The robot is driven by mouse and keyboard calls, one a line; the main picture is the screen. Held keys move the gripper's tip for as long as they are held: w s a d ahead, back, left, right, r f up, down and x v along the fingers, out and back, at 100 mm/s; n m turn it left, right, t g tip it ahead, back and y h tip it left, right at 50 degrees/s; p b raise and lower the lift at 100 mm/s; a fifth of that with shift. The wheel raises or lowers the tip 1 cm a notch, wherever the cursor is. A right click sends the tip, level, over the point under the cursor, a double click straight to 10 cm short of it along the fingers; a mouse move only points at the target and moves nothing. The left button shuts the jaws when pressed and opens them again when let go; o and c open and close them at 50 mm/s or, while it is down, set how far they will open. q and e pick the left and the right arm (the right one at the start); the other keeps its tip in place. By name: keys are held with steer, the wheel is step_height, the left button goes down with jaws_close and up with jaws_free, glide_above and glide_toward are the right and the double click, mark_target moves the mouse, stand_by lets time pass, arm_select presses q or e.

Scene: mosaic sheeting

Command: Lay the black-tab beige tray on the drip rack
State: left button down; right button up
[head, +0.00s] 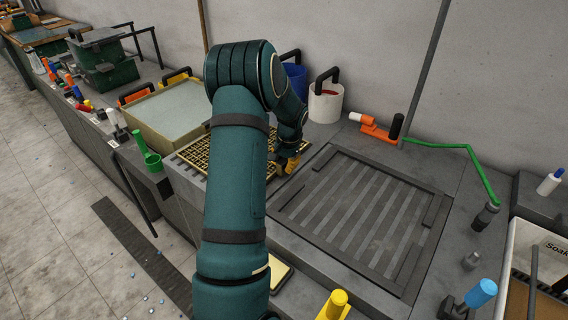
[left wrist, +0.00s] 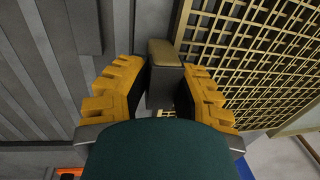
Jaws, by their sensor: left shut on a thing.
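The beige grid tray (head: 205,152) is partly hidden behind my left arm in the head view. In the left wrist view its open lattice (left wrist: 250,50) fills the upper right. My left gripper (head: 288,163) is at the tray's right side, its yellow fingers shut on the dark tab (left wrist: 165,75), which stands between them. I cannot tell whether the tray is lifted. The drip rack (head: 350,215), a dark grey slatted square, lies to the right of the gripper with no tray on it; its slats also show in the left wrist view (left wrist: 40,70). My right gripper is out of view.
A beige basin (head: 165,112) stands left of the tray. A blue bucket (head: 295,78) and a white bucket (head: 325,103) stand behind. An orange-handled tool (head: 378,128) and a green pipe (head: 470,160) lie behind the rack. Yellow (head: 335,303) and blue (head: 481,292) handles stand in front.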

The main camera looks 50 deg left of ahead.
arm_select(q)
steer(key=shift+f+b, duration=0.3)
steer(key=shift+f, duration=0.15)
stand_by(0.3)
steer(key=c, duration=0.8)
jaws_free()
steer(key=r, duration=0.4)
steer(key=d+r, duration=0.1)
steer(key=r, duration=0.7)
steer(key=shift+w+d, duration=0.25)
steer(key=shift+d, duration=0.1)
